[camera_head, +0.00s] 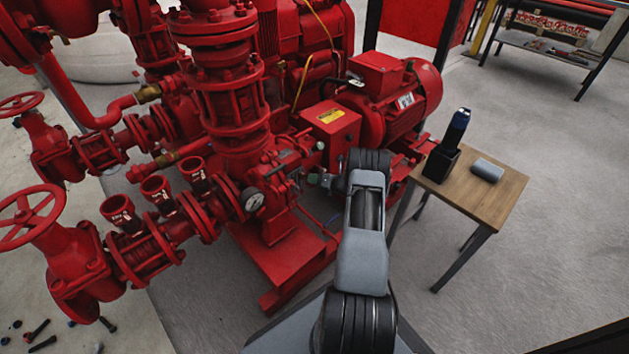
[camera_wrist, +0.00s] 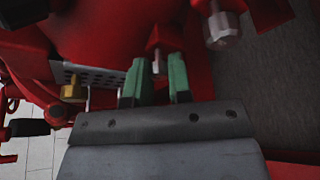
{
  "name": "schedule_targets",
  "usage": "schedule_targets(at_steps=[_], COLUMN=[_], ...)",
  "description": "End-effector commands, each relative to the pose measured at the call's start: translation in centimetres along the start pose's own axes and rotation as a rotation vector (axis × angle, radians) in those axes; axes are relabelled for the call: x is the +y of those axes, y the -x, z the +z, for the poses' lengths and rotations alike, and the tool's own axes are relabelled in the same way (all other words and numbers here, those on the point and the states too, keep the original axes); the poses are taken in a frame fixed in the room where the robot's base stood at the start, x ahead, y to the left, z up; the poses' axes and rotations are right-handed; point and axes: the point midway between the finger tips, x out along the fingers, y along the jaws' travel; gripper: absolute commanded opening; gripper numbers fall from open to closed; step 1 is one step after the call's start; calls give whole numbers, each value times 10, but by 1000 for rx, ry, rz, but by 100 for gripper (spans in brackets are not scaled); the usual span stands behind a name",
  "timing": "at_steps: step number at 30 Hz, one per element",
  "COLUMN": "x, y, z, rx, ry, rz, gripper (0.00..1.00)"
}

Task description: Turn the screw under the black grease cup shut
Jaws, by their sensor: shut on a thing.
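My gripper (camera_wrist: 157,82) reaches in low at the pump in the wrist view, its two green fingertips close together. A small pale screw (camera_wrist: 158,66) stands between the fingertips, below a red fitting (camera_wrist: 160,40), and the fingers are shut on it. In the head view my gripper (camera_head: 322,180) is small and partly hidden by my own wrist, beside the red pump bearing housing. I cannot clearly make out the black grease cup in either view. How far the screw is turned cannot be told.
A grey hex fitting (camera_wrist: 222,32) hangs close to the right of the fingers. A perforated grey plate (camera_wrist: 95,77) and a brass fitting (camera_wrist: 72,90) lie to the left. A wooden table (camera_head: 500,205) stands right of my arm.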

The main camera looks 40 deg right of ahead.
Motion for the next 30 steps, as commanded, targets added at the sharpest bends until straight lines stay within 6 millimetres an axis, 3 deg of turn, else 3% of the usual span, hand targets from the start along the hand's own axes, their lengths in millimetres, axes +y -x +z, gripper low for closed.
schedule_targets(at_steps=[10, 11, 19, 26, 30], x=[0, 0, 0, 0, 0], y=[-1, -1, 0, 1, 12], z=[0, 0, 0, 1, 2], rx=[0, 0, -1, -2, -3], ry=[-3, -3, -2, -2, -2], rz=[2, 2, 0, 0, -2], gripper=[0, 20, 45, 45, 45])
